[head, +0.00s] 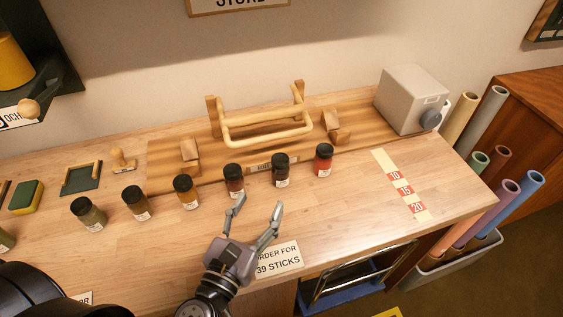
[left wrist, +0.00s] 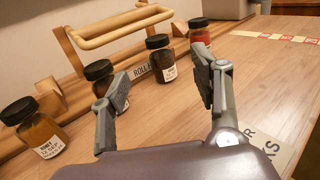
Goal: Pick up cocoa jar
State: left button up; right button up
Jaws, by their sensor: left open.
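A row of small black-capped jars stands on the wooden table. The darkest brown jar (head: 281,171) looks like the cocoa one; its label is too small to read. In the left wrist view this dark jar (left wrist: 162,68) stands upright ahead, between the lines of the fingers. My left gripper (head: 258,207) is open and empty on the near side of the row, short of the jars and touching none. Its fingers (left wrist: 166,88) point toward the row in the left wrist view. My right gripper is not in view.
A red-brown jar (head: 234,182) and a red jar (head: 323,160) stand on either side of the dark one. A wooden rack (head: 265,135) is behind. An order card (head: 278,260) lies by my left gripper. The tabletop to the right is mostly clear.

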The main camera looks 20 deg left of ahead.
aim_at(277, 166)
pick_arm(q)
jog(key=w, duration=0.1)
jog(key=w+p, duration=0.1)
jog(key=w, duration=0.1)
jog(key=shift+w+d+r, duration=0.1)
jog(key=shift+w+r, duration=0.2)
jog(key=shift+w+d+f+p, duration=0.1)
jog(key=shift+w+p, duration=0.5)
jog(key=shift+w, duration=0.35)
jog(key=w, duration=0.2)
jog(key=w+p, duration=0.1)
jog(key=shift+w+d+f, duration=0.1)
jog(key=shift+w+f, duration=0.1)
jog(key=shift+w, duration=0.45)
jog(key=w+p, duration=0.1)
jog(key=w, duration=0.3)
jog(key=shift+w+p, duration=0.35)
jog(key=shift+p, duration=0.05)
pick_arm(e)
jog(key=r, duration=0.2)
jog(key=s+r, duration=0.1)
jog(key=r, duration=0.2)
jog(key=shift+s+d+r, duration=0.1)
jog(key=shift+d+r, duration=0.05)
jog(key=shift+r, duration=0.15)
pick_arm(q)
jog(key=shift+c, duration=0.3)
